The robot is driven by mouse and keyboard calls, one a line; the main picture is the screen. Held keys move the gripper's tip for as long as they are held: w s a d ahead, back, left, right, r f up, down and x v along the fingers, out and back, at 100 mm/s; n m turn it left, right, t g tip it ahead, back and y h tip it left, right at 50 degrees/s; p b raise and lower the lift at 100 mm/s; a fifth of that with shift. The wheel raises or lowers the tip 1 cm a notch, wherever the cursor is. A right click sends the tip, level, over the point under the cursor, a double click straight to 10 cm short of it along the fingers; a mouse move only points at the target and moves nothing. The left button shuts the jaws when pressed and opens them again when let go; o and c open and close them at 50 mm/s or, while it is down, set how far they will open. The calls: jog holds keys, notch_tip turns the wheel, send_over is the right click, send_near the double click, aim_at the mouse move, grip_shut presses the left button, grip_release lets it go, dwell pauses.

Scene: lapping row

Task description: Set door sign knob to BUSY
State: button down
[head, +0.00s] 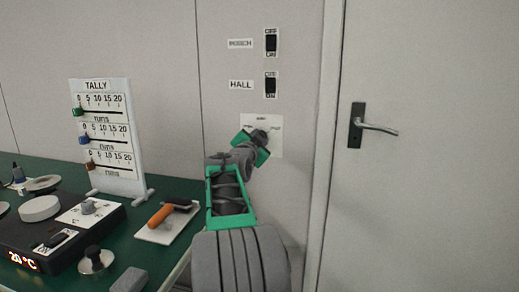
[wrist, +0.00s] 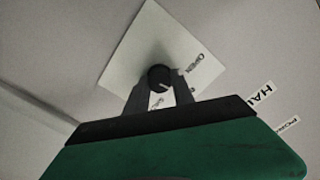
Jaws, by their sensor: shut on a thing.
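The door sign is a white plate (head: 276,148) on the wall, left of the door frame. Its dark round knob (wrist: 158,74) shows between my fingertips in the wrist view. My gripper (head: 259,136) is shut on the knob, one finger on each side of it. A small light mark shows on the knob's face, toward the gripper side. In the wrist view, the word OPEN (wrist: 193,68) is readable on the sign plate (wrist: 135,50). Another label between the fingers is partly hidden. The labels in the head view are too small to read surely, so I cannot tell the setting.
Two wall switches, one labelled HALL (head: 271,85) and another above (head: 271,42), are over the sign. A door handle (head: 375,127) is at the right.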

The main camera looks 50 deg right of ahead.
jog(key=shift+w+f+m+b, duration=0.1)
jog(key=shift+f+m+b, duration=0.05)
jog(key=shift+m+b, duration=0.6)
jog(key=c, duration=1.3)
grip_release()
jog(key=shift+a, duration=0.1)
jog(key=shift+o, duration=1.1)
jog(key=v, duration=0.7)
jog(key=shift+s+a+p, duration=0.25)
jog(key=shift+a+p, duration=0.05)
jog(key=shift+p, duration=0.1)
